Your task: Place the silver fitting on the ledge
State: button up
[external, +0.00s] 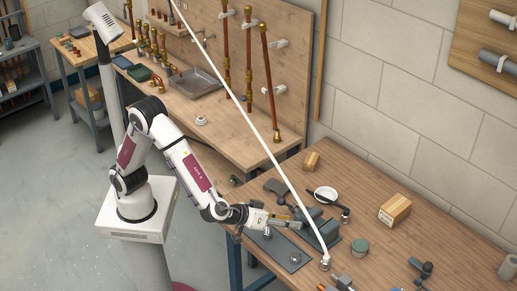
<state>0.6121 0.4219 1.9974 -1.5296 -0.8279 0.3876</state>
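My gripper (296,223) hangs low over the left part of the near wooden bench, just left of a green-grey vise. Its fingers are small and dark here, and I cannot tell whether they are open or hold anything. A small silver fitting (325,262) stands on the bench near the lower end of a long white pipe, to the right of and nearer than my gripper. I cannot tell if the two touch. A narrow wooden ledge (172,27) on the back board at upper left may be the ledge named; I cannot be sure.
The vise (324,228) stands beside my gripper. The white pipe (240,110) slants across the view. A dark plate (278,250) lies at the bench's left edge.

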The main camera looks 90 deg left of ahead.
jog(key=s+a+f+n+g+y, duration=0.1)
jog(key=s+f+g+y, duration=0.1)
jog(key=s+f+y, duration=0.35)
jog(key=n+g+y, duration=0.1)
jog(key=g+y, duration=0.1)
jog(key=g, duration=0.1)
send_near(265, 234)
jog(key=w+a+r, duration=0.1)
jog(key=a, duration=0.1)
jog(key=shift+r, duration=0.2)
jog(key=shift+x, duration=1.35)
jog(key=shift+w, duration=0.1)
jog(key=shift+h, duration=0.25)
jog(key=shift+x, duration=2.55)
